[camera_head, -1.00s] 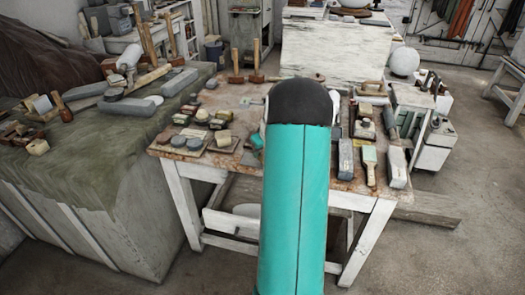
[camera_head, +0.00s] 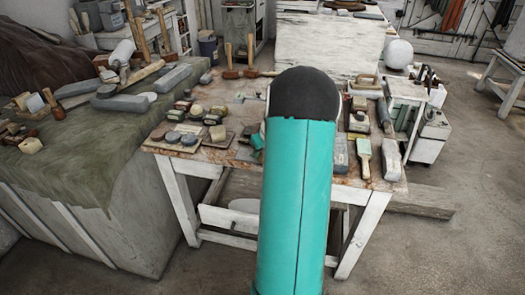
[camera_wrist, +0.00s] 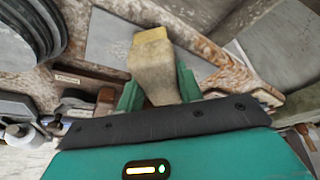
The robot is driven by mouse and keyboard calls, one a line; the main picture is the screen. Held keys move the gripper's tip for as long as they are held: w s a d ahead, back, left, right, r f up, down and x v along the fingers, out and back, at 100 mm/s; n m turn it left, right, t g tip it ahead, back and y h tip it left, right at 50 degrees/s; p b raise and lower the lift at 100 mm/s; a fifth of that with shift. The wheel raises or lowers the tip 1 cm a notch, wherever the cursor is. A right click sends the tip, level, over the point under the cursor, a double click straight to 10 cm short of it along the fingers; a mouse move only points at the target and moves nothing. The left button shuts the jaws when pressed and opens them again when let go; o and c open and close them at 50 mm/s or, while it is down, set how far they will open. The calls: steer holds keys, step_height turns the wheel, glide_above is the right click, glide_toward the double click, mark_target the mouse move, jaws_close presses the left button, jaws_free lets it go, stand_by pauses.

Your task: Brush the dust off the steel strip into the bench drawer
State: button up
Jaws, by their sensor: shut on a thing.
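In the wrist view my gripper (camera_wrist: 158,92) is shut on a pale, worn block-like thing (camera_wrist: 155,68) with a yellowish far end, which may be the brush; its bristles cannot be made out. Beyond it a flat grey piece (camera_wrist: 108,38) lies on the stained bench top, perhaps the steel strip; whether the held thing touches it I cannot tell. Dust is not clear. In the head view my teal arm hides most of the gripper and strip. The bench drawer (camera_head: 228,220) is pulled out under the bench (camera_head: 178,190), with a pale round thing inside.
Dark round plates (camera_wrist: 28,30) lie close at the left in the wrist view. In the head view a green-handled brush (camera_head: 364,157) and several blocks crowd the bench's right side. A cloth-covered block (camera_head: 95,160) stands left.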

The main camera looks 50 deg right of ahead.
steer(key=shift+w+d, duration=0.35)
steer(key=shift+w, duration=0.55)
steer(key=shift+w+d, duration=0.35)
steer(key=shift+w, duration=0.55)
steer(key=shift+r, duration=0.1)
steer(key=shift+s+a+r, duration=0.2)
steer(key=shift+s+r, duration=0.15)
steer(key=shift+s, duration=0.2)
steer(key=shift+s+a+r, duration=0.2)
steer(key=shift+s+r, duration=0.15)
steer(key=shift+s, duration=0.15)
steer(key=shift+w+a+f, duration=0.1)
steer(key=shift+w+a, duration=0.15)
steer(key=shift+w, duration=0.35)
steer(key=shift+w+a+f, duration=0.1)
steer(key=shift+w+a, duration=0.2)
steer(key=shift+w, duration=0.35)
steer(key=shift+w+a, duration=0.25)
steer(key=shift+w, duration=0.35)
steer(key=shift+f, duration=0.6)
